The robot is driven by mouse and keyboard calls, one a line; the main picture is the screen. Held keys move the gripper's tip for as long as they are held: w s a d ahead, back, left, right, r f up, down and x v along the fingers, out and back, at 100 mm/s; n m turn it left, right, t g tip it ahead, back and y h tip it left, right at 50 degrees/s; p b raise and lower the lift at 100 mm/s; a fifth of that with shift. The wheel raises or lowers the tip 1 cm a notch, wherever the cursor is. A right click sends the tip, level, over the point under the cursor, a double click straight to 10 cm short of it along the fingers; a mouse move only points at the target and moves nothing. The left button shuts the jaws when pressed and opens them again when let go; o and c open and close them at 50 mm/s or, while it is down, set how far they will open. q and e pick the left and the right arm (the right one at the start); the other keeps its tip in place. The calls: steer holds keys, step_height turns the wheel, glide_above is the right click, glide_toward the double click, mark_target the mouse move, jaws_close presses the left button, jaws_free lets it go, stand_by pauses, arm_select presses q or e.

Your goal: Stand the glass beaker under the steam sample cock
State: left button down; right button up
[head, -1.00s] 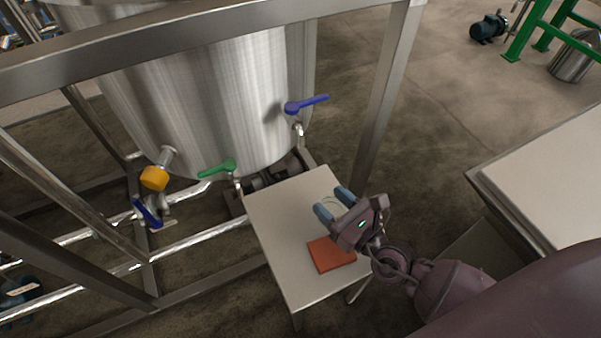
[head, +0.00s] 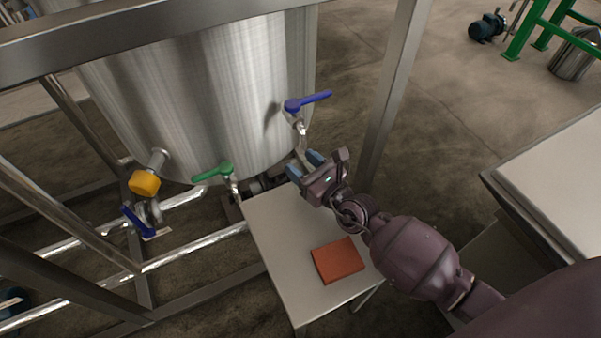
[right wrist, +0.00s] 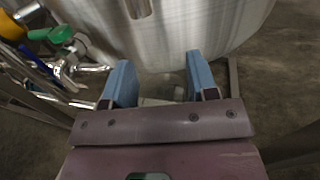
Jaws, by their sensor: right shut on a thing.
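My right gripper (head: 305,165) is over the back of a small white table (head: 285,235), just below and in front of a blue-handled cock (head: 305,104) on the steel tank. Its two blue fingers are apart but closed on the clear glass beaker (right wrist: 160,86), which is barely visible between them in the right wrist view. Whether the beaker touches the table I cannot tell. A metal spout (right wrist: 138,8) shows above the fingers there. A green-handled cock (head: 213,173) is further left. No label tells which cock is for steam. My left gripper is not in view.
An orange-red square pad (head: 338,261) lies on the table's front part. A steel frame post (head: 393,90) stands right of the tank. A yellow-capped fitting (head: 145,182) and another blue handle (head: 138,221) are at left. A white-topped bench (head: 560,175) is at right.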

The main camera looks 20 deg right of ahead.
step_height(320, 180, down, 4)
steer(key=shift+r+b, duration=0.1)
steer(key=shift+b, duration=0.8)
steer(key=shift+w, duration=0.1)
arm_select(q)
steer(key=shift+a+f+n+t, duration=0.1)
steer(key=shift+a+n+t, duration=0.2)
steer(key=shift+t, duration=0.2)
arm_select(e)
steer(key=shift+w+r, duration=0.1)
steer(key=shift+r, duration=0.05)
steer(key=shift+f, duration=0.2)
steer(key=o, duration=0.9)
